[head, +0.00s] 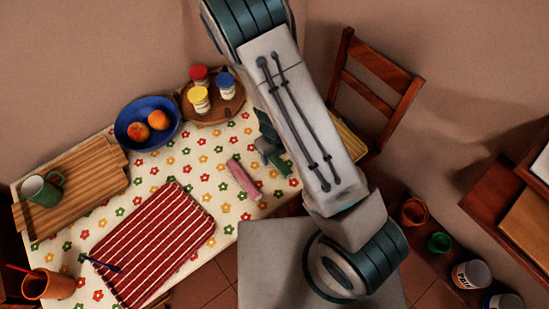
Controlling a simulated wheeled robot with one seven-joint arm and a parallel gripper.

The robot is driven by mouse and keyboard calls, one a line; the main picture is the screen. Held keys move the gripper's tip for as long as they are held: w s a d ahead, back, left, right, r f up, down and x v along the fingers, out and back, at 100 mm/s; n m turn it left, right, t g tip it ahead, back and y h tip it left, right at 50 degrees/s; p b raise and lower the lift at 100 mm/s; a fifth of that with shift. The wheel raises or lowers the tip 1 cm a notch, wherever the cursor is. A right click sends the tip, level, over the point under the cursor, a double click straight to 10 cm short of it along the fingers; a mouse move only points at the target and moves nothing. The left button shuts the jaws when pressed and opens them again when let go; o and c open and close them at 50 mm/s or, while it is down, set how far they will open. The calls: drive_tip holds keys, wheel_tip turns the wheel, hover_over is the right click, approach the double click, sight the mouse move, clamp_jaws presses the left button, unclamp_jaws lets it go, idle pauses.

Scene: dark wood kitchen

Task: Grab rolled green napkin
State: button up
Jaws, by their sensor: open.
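The rolled green napkin (281,166) lies on the flowered tablecloth near the table's right edge, beside my arm. My gripper (271,155) is open and is over or right at the upper left end of the green roll. The arm and gripper hide part of that area. I cannot tell from this view whether the fingers are around the roll or above it. A rolled pink napkin (244,179) lies just to the left of the gripper, apart from the green one.
A round wooden tray (208,117) with several lidded jars and a blue bowl (127,139) of fruit stand behind. A red striped cloth (150,245), a cutting board (90,191) with a green mug (42,189) and a terracotta pot (47,285) lie left. A chair (372,85) stands right.

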drive_tip(key=shift+f, duration=0.3)
drive_tip(key=c, duration=1)
drive_tip(key=shift+c, duration=0.2)
drive_tip(key=shift+r, duration=0.15)
